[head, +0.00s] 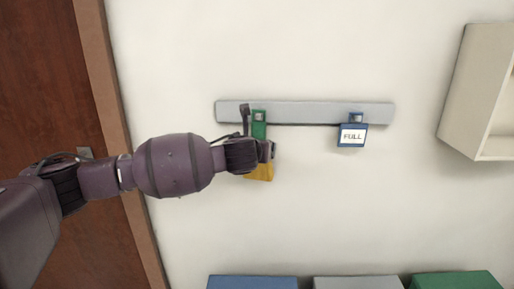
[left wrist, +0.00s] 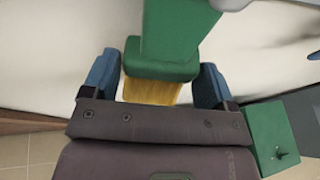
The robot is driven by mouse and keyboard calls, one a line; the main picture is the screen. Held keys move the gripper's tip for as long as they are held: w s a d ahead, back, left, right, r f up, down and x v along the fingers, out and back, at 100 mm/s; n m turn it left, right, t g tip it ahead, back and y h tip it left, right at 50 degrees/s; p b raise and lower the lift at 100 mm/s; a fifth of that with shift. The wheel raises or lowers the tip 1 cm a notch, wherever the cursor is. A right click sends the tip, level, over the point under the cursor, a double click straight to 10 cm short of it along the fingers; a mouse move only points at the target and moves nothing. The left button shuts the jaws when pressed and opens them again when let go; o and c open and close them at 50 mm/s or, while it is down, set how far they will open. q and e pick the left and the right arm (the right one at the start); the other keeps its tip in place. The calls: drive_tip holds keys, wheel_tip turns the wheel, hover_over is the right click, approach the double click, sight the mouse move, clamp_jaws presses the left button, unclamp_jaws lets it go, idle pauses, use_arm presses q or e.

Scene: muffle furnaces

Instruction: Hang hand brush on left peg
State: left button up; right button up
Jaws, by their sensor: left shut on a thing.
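The hand brush (head: 259,131) has a green handle and block with yellow bristles below. It is upright against the wall, its handle top overlapping the left part of the grey rail. The left peg (head: 258,117) shows as a small light square at the handle top; I cannot tell whether the handle hangs on it. My left gripper (head: 268,150) is shut on the brush and hides its middle. In the left wrist view, the blue fingers (left wrist: 157,82) flank the green block (left wrist: 160,62), with yellow bristles between them. My right gripper is not in view.
The grey rail (head: 308,112) is fixed to the white wall. A blue tag reading FULL (head: 352,135) hangs at its right part. A pale open cabinet (head: 481,85) is at upper right. Blue, grey and green boxes (head: 253,282) line the bottom. A brown door (head: 45,90) stands left.

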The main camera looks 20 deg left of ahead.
use_arm(q)
drive_tip(key=o, duration=0.7)
drive_tip(key=shift+o, duration=0.8)
drive_tip(key=shift+s, duration=0.1)
drive_tip(key=v, duration=1)
drive_tip(key=shift+s+r+p, duration=0.2)
drive_tip(key=shift+s+p, duration=0.1)
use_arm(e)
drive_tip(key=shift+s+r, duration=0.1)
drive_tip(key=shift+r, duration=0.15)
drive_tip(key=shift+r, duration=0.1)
